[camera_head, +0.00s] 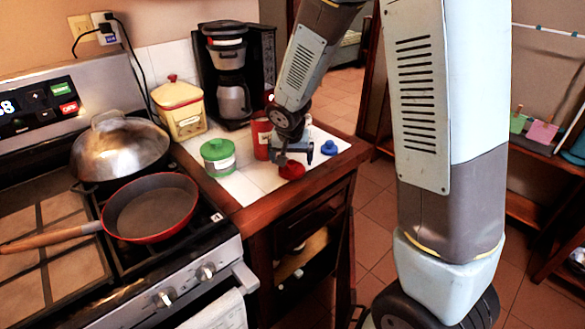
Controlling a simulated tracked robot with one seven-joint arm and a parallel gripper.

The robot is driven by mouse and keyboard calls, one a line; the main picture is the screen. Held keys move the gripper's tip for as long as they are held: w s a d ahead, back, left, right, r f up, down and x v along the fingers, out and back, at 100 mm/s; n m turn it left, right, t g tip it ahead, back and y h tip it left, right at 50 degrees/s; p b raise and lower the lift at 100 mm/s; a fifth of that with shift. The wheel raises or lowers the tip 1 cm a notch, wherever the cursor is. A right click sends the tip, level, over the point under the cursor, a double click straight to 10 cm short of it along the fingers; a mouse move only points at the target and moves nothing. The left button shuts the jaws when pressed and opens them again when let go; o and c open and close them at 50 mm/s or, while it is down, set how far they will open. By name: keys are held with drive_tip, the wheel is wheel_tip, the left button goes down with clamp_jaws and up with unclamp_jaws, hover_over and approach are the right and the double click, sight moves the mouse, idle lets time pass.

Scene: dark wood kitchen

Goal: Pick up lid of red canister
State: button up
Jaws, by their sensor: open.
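The red lid (292,171) lies on the white tiled counter (243,188), near its front edge. The red canister (262,138) stands upright just behind and left of the lid, partly hidden by my arm. My gripper (295,158) points down just above the red lid, with its jaws open and nothing seen between them. Whether the fingers touch the lid cannot be told from this view.
A green canister (218,160) stands left of the red lid. A blue lid (329,147) lies to the right. A coffee maker (231,80) and a yellow canister (180,112) stand behind. The stove holds a red pan (152,212) and a domed metal lid (121,147).

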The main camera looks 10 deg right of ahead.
sight(291, 162)
drive_tip(key=shift+x, duration=1.55)
drive_tip(key=c, duration=0.8)
drive_tip(key=shift+r, duration=0.15)
drive_tip(key=shift+c, duration=0.2)
